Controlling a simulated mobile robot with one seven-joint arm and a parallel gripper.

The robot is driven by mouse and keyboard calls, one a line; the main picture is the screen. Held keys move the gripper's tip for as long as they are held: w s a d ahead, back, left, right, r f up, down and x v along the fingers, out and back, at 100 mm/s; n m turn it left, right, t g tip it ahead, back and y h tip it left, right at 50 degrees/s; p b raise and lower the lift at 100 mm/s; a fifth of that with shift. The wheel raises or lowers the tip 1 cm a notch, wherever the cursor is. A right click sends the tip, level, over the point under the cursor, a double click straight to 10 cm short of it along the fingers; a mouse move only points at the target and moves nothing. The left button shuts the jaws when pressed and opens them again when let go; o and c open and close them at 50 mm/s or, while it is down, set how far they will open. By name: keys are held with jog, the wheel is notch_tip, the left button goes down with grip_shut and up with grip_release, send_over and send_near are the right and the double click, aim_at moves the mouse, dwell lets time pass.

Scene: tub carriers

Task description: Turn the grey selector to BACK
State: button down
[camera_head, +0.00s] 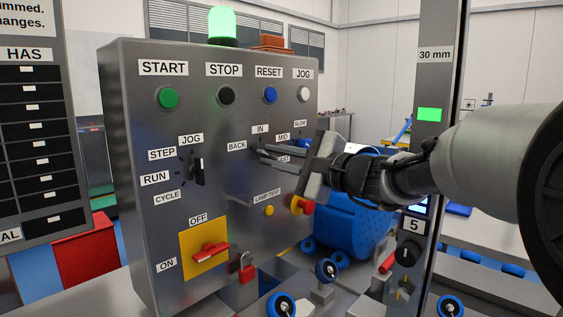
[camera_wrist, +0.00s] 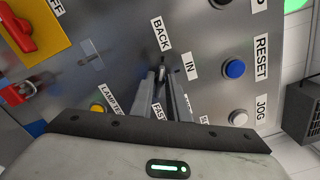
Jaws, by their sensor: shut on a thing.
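The grey selector (camera_wrist: 162,75) is on the front of the grey control box, among the labels BACK (camera_head: 237,146), IN, MID and FAST. My gripper (camera_head: 263,156) reaches in from the right, and its two fingers are shut on the selector. In the wrist view my gripper (camera_wrist: 162,80) shows its fingertips closed around the small knob. The fingers cover most of the selector, so I cannot tell which label it points at. The BACK label also shows just beyond the fingertips in the wrist view (camera_wrist: 161,34).
The control box (camera_head: 140,110) also carries a black selector (camera_head: 199,171), several push buttons above, a yellow lamp-test button (camera_head: 269,210) and a red switch (camera_head: 210,251) with a red padlock (camera_head: 247,270). A grey post (camera_head: 433,75) stands at right. A blue tub (camera_head: 345,222) is behind.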

jog(key=c, duration=1.8)
grip_release()
jog(key=shift+o, duration=0.2)
jog(key=p+v, duration=0.1)
jog(key=v, duration=1.6)
jog(key=shift+s+d, duration=0.2)
jog(key=shift+f, duration=0.1)
